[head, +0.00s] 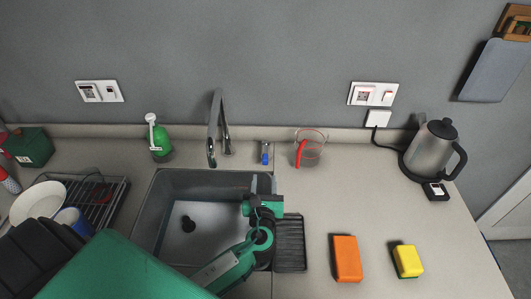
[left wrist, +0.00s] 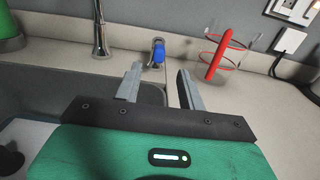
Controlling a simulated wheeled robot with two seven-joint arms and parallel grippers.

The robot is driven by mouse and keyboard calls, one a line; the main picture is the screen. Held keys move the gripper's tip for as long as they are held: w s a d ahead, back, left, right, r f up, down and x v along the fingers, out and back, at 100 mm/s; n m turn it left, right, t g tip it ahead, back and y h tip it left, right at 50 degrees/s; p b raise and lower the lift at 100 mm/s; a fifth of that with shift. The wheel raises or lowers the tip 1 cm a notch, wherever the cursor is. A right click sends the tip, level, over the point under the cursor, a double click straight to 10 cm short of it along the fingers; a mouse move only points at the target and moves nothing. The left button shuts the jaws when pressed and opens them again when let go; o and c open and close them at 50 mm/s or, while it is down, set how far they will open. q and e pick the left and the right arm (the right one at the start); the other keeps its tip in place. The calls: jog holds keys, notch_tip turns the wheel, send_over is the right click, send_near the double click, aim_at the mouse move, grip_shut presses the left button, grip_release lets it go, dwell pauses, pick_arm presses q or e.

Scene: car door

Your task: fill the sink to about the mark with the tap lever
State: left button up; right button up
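The grey sink (head: 165,195) is set in the worktop, with a dark drain (head: 188,224) in its paler floor. I cannot make out a fill mark or tell whether there is water in it. The metal tap (head: 215,125) stands behind the sink; it also shows in the left wrist view (left wrist: 98,28). A small blue-tipped lever (head: 265,158) stands right of the tap; its blue part is plain in the left wrist view (left wrist: 158,53). My left gripper (head: 264,183) is over the sink's right edge, fingers apart and empty (left wrist: 160,85), pointing at the blue-tipped lever without touching it. My right gripper is not seen.
A clear jug with red handle (head: 308,150) stands right of the lever. A green bottle (head: 158,140) is left of the tap. A dish rack (head: 105,195) stands left, a kettle (head: 430,150) right. Orange (head: 346,258) and yellow (head: 408,260) sponges lie front right.

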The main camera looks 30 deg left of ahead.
aim_at(265, 153)
pick_arm(q)
jog(key=p+x, duration=0.1)
jog(key=x, duration=0.4)
jog(key=p+x, duration=0.2)
jog(key=x, duration=0.4)
jog(key=shift+r, duration=0.2)
jog(key=shift+x, duration=0.85)
jog(key=shift+w+f, duration=0.1)
grip_shut()
